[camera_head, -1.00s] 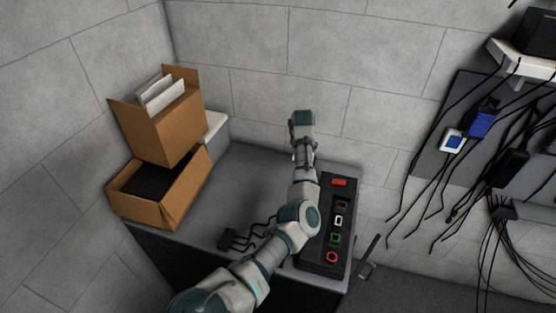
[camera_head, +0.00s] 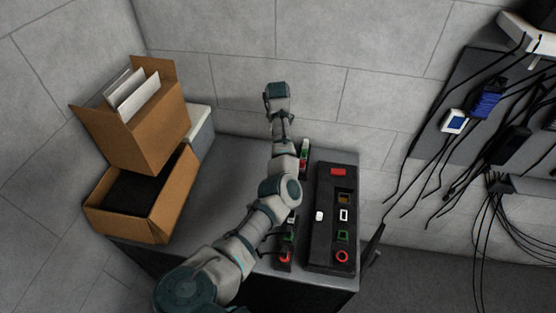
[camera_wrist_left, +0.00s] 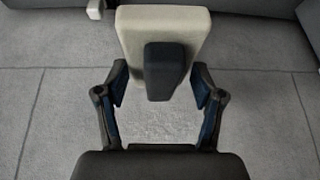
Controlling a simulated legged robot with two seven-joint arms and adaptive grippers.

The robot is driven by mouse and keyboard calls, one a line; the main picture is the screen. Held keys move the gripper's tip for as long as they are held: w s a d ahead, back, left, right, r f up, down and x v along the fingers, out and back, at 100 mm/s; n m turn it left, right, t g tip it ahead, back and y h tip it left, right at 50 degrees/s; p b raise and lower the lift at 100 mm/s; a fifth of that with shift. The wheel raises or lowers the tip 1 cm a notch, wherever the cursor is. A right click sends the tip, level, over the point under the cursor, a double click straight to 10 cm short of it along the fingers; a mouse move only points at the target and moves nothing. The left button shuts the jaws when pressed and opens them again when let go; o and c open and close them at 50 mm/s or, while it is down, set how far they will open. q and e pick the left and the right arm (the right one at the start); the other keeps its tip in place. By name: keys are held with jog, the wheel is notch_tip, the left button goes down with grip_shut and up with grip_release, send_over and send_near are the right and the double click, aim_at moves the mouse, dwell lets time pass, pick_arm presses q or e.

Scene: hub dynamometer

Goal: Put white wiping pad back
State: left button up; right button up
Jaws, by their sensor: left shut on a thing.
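The white wiping pad (camera_wrist_left: 160,22) is a pale cream block with a dark handle part on its near face. It fills the upper middle of the left wrist view. My left gripper (camera_wrist_left: 159,78) has its two fingers at either side of the pad and is shut on it. In the head view my left arm reaches over the bench, and its gripper and the pad are hidden behind the arm's far end. My right gripper is not in view.
A black panel (camera_head: 324,246) with coloured outlined slots lies on the grey bench (camera_head: 226,178), right of my arm. Small red, white and green items (camera_head: 304,155) show beside the arm. Open cardboard boxes (camera_head: 160,130) are stacked at left. Cables (camera_head: 420,170) hang at right.

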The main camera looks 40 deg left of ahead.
pick_arm(q)
jog(key=shift+d+f+b, duration=0.3)
jog(key=shift+d+b, duration=0.1)
jog(key=shift+d, duration=0.2)
jog(key=shift+d+f+b, duration=0.45)
jog(key=shift+d+b, duration=0.05)
jog(key=shift+b, duration=0.15)
notch_tip(320, 180, down, 12)
jog(key=b, duration=0.6)
jog(key=shift+b, duration=0.4)
jog(key=f, duration=0.2)
jog(key=a+f, duration=0.1)
jog(key=f, duration=0.2)
jog(key=shift+a+f, duration=0.1)
jog(key=shift+f, duration=0.25)
jog(key=shift+s+a+f, duration=0.1)
jog(key=shift+a+f, duration=0.1)
jog(key=shift+f, duration=0.2)
jog(key=shift+c, duration=0.6)
jog(key=shift+d, duration=0.15)
jog(key=o, duration=1.2)
jog(key=shift+d, duration=0.2)
jog(key=shift+c, duration=0.2)
jog(key=o, duration=0.3)
jog(key=shift+d, duration=0.1)
jog(key=shift+d+r, duration=0.1)
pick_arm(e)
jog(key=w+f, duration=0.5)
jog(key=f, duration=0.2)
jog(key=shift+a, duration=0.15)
